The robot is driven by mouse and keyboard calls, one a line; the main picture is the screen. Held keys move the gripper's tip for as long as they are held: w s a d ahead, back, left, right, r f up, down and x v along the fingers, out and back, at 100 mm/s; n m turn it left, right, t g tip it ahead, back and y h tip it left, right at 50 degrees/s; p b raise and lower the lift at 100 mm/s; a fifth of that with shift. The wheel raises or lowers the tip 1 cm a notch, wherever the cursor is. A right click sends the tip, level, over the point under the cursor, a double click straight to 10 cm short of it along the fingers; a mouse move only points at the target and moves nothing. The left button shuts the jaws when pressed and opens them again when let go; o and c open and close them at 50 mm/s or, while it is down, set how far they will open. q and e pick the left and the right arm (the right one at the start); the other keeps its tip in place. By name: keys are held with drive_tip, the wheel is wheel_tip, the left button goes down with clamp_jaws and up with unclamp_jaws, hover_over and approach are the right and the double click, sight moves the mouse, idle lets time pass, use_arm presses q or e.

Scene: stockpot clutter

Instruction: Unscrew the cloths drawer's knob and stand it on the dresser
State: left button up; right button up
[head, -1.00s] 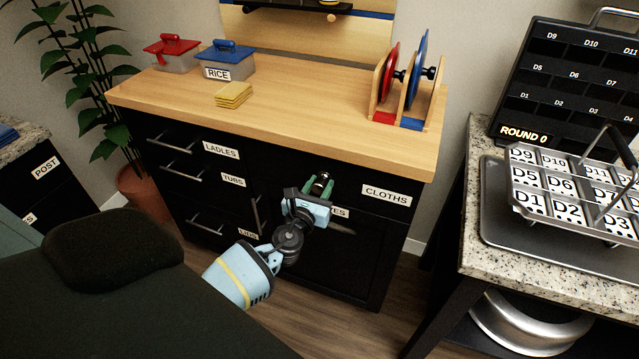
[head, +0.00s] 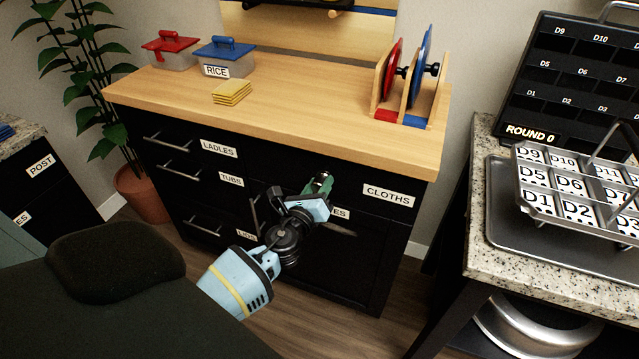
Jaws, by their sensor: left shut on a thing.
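The cloths drawer (head: 350,190) is the top right drawer of the black dresser and bears the CLOTHS label (head: 389,195). It looks closed. My left gripper (head: 320,184), with green fingers, is at the drawer front, left of the label, and is shut on the drawer's knob. The knob is mostly hidden between the fingers, and I cannot tell whether it is still attached to the drawer. The wooden dresser top (head: 290,112) is above the gripper. My right gripper is not in view.
A red-lidded box (head: 172,55), a blue-lidded RICE box (head: 226,60) and yellow cloths (head: 232,92) stand on the dresser's left. A wooden rack with red and blue lids (head: 405,85) stands at right. The middle is clear. A granite counter (head: 480,205) is at right.

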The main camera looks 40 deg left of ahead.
use_arm(q)
drive_tip(key=shift+d+f+n+b, duration=0.15)
drive_tip(key=shift+n+b, duration=0.2)
drive_tip(key=shift+n, duration=0.85)
drive_tip(key=shift+r+n, duration=0.2)
drive_tip(key=shift+n, duration=0.3)
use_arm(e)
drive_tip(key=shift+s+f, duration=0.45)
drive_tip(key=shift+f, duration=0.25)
use_arm(q)
drive_tip(key=shift+f+n+b, duration=0.15)
drive_tip(key=shift+n+b, duration=0.3)
drive_tip(key=shift+n, duration=1.75)
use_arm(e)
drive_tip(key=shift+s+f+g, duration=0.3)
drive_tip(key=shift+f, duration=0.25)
